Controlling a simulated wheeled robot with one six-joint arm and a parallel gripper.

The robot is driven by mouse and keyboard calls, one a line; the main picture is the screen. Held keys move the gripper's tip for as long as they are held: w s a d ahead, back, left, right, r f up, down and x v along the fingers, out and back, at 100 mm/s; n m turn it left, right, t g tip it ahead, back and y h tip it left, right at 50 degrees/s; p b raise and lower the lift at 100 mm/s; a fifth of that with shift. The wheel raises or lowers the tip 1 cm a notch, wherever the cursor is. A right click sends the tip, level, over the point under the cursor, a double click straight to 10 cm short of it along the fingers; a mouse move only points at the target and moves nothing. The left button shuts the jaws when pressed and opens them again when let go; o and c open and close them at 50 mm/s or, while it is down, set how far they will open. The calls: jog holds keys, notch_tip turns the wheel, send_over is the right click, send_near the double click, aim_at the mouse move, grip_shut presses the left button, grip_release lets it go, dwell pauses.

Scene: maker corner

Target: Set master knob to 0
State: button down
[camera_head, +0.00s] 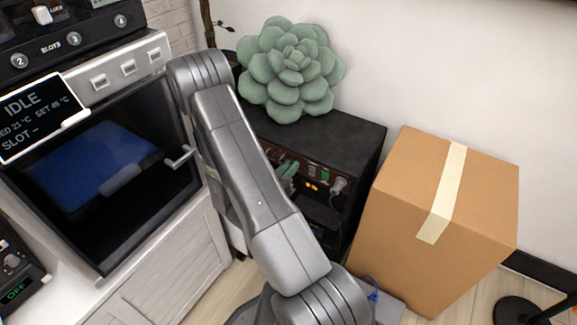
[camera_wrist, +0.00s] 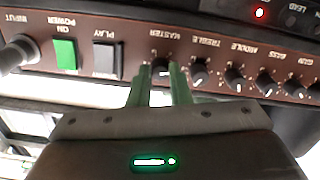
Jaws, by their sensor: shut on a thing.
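The master knob (camera_wrist: 161,71) is a small dark knob with a pale mark, on the amplifier's brown panel under the label MASTER, which appears upside down in the wrist view. My gripper (camera_wrist: 160,76) has green fingers, one on each side of this knob, and is shut on it. In the head view my gripper (camera_head: 287,169) is at the amplifier's control panel, partly behind my arm. The master knob cannot be made out there. The knob's exact setting is hard to read.
The treble knob (camera_wrist: 198,74) and several other knobs sit to the right in the wrist view. A green power switch (camera_wrist: 65,53) and a grey play switch (camera_wrist: 104,59) are to the left. A cardboard box (camera_head: 400,215) stands right of the black amplifier (camera_head: 352,145), with a green succulent (camera_head: 290,68) on top.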

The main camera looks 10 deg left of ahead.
jog(key=n+p, duration=0.1)
jog(key=n, duration=0.3)
jog(key=shift+r+n+p, duration=0.15)
jog(key=shift+n+p, duration=0.15)
jog(key=shift+p, duration=0.1)
jog(key=shift+a+n+p, duration=0.1)
jog(key=shift+n+p, duration=0.75)
jog(key=shift+n, duration=1.35)
jog(key=c, duration=1.3)
grip_release()
jog(key=shift+c, duration=0.2)
jog(key=shift+f, duration=0.2)
